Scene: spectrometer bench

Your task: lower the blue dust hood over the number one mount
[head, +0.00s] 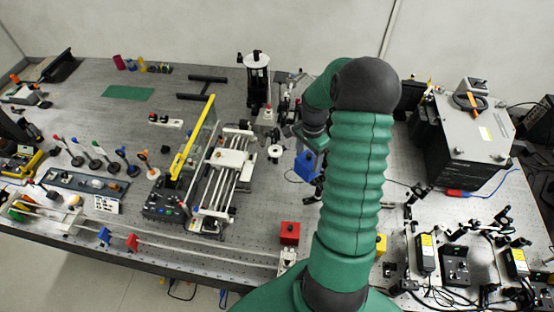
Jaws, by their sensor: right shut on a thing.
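The blue dust hood (306,166) is right of the middle of the bench, beside my green right arm. My right gripper (303,148) is shut on the hood at its upper end; the fingers are small and partly hidden by my wrist. The hood looks slightly tilted, and I cannot tell its height above the bench. I cannot make out a number on any mount. Small dark optical mounts (318,190) show just below the hood, partly covered by my arm. My left gripper is not in view.
A red block (290,233) and a yellow block (381,244) lie on either side of my arm. A railed stage (228,168) with a yellow-edged panel (192,138) stands left. A dark cylinder (257,80) stands behind. A large grey box (466,140) is right.

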